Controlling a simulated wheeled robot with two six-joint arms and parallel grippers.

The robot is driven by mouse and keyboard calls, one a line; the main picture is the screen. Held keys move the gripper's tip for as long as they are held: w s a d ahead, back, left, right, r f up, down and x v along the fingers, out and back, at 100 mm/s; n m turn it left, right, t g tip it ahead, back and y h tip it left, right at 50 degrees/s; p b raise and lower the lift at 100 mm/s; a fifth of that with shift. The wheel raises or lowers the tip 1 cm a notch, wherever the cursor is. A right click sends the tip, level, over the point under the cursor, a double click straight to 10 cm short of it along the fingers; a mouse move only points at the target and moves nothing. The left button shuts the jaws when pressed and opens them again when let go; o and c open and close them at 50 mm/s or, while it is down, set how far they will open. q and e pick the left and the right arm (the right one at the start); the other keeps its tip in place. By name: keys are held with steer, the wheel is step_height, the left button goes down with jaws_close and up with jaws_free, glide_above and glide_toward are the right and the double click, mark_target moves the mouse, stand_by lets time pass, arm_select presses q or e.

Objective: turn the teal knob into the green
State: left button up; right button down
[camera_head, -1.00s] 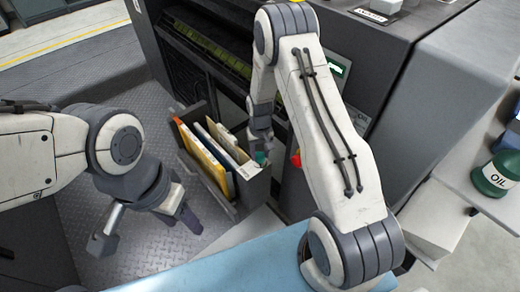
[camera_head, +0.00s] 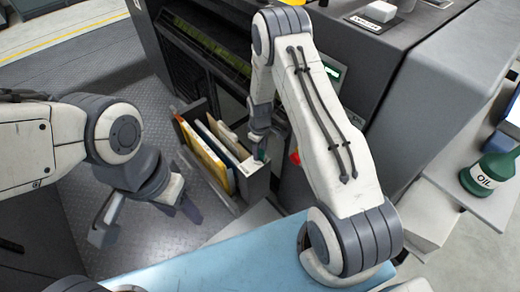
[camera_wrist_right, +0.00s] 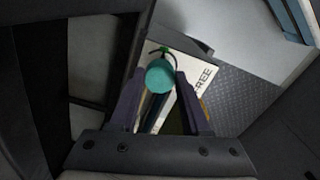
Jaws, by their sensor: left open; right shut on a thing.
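The teal knob (camera_wrist_right: 160,76) is round and sits between the two fingers of my right gripper (camera_wrist_right: 161,100) in the right wrist view. A dark arc with a small green part (camera_wrist_right: 165,50) shows just beyond it. In the head view only a small bit of the knob (camera_head: 261,155) shows below my right gripper (camera_head: 259,143), beside the rack of folders. My right gripper is shut on the knob. I cannot make out a pointer on the knob. My left gripper (camera_head: 148,214) is open and empty above the metal floor, left of the rack.
A dark rack (camera_head: 254,183) holds several upright folders (camera_head: 207,150) close to the right gripper. A red button (camera_head: 295,157) is on the machine nearby. A light blue surface (camera_head: 215,262) lies in front. A green oil bottle (camera_head: 485,172) stands on a shelf at right.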

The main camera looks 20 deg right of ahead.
mark_target(260, 153)
stand_by(0.5)
steer(key=shift+c, duration=1.8)
jaws_free()
step_height(260, 153, up, 10)
steer(key=p, duration=0.2)
steer(key=shift+r, duration=0.25)
